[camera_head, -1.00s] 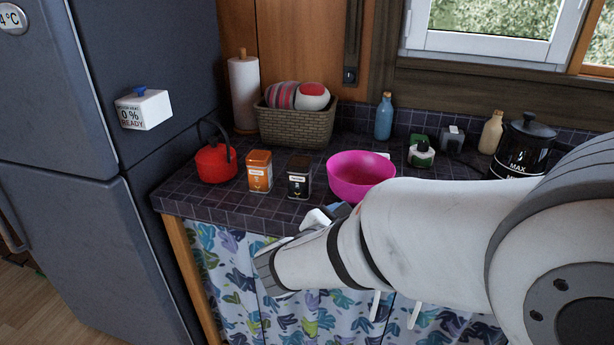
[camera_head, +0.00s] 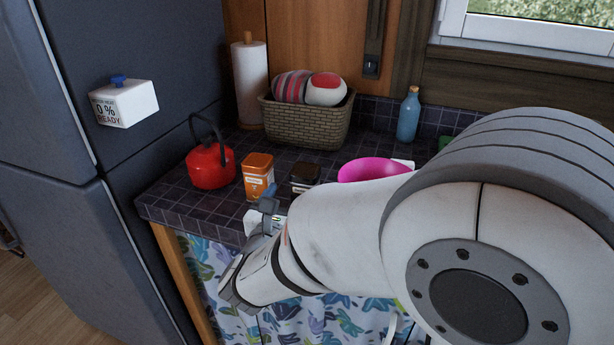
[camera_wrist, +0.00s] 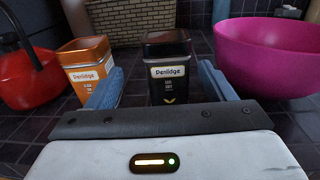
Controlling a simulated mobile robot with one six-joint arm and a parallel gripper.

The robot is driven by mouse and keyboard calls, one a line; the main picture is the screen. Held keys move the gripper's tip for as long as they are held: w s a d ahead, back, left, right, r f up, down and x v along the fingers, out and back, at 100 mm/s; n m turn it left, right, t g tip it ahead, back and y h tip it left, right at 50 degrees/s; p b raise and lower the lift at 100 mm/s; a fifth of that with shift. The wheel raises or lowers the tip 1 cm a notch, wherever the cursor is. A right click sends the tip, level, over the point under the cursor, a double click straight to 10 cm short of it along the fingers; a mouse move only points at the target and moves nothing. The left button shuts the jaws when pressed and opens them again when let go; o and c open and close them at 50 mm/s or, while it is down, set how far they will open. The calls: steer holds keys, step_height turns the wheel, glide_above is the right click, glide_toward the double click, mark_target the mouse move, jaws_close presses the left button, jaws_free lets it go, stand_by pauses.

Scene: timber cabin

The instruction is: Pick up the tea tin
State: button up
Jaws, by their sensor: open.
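A black tin (camera_wrist: 170,75) with a dark lid and a white "Penlidge" label stands upright on the counter. In the head view the black tin (camera_head: 304,178) is partly hidden by my arm. An orange tin (camera_wrist: 86,66) with a similar label stands to its left, and also shows in the head view (camera_head: 258,178). The small print is too blurred to tell which holds tea. My gripper (camera_wrist: 160,84) is open and empty. In the wrist view the black tin appears between its two blue fingers, and the left finger overlaps the orange tin. In the head view my gripper (camera_head: 264,212) is low at the counter's front edge.
A red kettle (camera_head: 210,164) stands left of the tins. A pink bowl (camera_wrist: 272,54) is close to the right finger. A wicker basket (camera_head: 305,123), paper towel roll (camera_head: 249,85) and blue bottle (camera_head: 408,115) stand behind. The fridge (camera_head: 140,60) is at the left.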

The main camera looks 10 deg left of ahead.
mark_target(308, 176)
steer(key=w, duration=0.2)
steer(key=w+d, duration=0.1)
steer(key=w, duration=0.4)
steer(key=shift+d, duration=0.15)
steer(key=shift+w, duration=0.6)
steer(key=shift+c, duration=0.5)
steer(key=c, duration=1.1)
